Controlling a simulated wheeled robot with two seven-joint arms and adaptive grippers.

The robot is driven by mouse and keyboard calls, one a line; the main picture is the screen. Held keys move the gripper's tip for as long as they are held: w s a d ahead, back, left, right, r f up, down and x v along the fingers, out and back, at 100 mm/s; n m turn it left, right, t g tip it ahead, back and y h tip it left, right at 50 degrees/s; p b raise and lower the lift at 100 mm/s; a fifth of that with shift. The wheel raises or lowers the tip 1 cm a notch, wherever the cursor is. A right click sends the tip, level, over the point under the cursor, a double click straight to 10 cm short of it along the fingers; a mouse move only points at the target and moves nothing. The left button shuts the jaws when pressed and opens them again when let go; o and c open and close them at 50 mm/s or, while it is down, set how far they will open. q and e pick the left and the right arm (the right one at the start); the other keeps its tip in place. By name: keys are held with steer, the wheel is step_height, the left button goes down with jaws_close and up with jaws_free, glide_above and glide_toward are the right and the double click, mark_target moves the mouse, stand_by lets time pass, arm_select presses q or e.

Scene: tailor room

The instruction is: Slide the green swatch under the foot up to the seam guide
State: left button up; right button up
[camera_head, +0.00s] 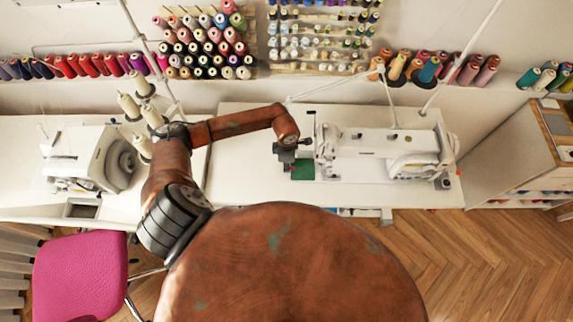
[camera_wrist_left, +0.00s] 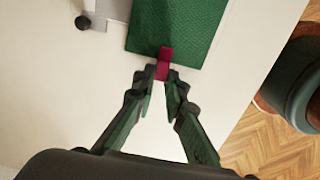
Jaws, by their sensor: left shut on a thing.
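The green swatch (camera_wrist_left: 178,30) lies flat on the white machine table; in the head view it shows as a small green patch (camera_head: 303,172) beside the sewing machine (camera_head: 372,155). A magenta tab (camera_wrist_left: 164,60) sticks out from its near edge. My left gripper (camera_wrist_left: 162,76) is shut on this tab; in the head view the left gripper (camera_head: 288,157) is at the swatch's left side. A grey metal plate (camera_wrist_left: 112,8) with a black knob (camera_wrist_left: 83,22) is left of the swatch in the wrist view. I cannot make out the foot or seam guide clearly. My right gripper is out of view.
The white table (camera_head: 240,165) is clear left of the swatch. Another machine (camera_head: 85,155) and thread cones (camera_head: 143,85) stand farther left. A pink chair (camera_head: 80,275) is at lower left. A wooden cabinet (camera_head: 515,155) stands right of the table.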

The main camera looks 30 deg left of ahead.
arm_select(q)
jaws_close()
steer(key=shift+w+a, duration=0.1)
steer(key=shift+w, duration=0.1)
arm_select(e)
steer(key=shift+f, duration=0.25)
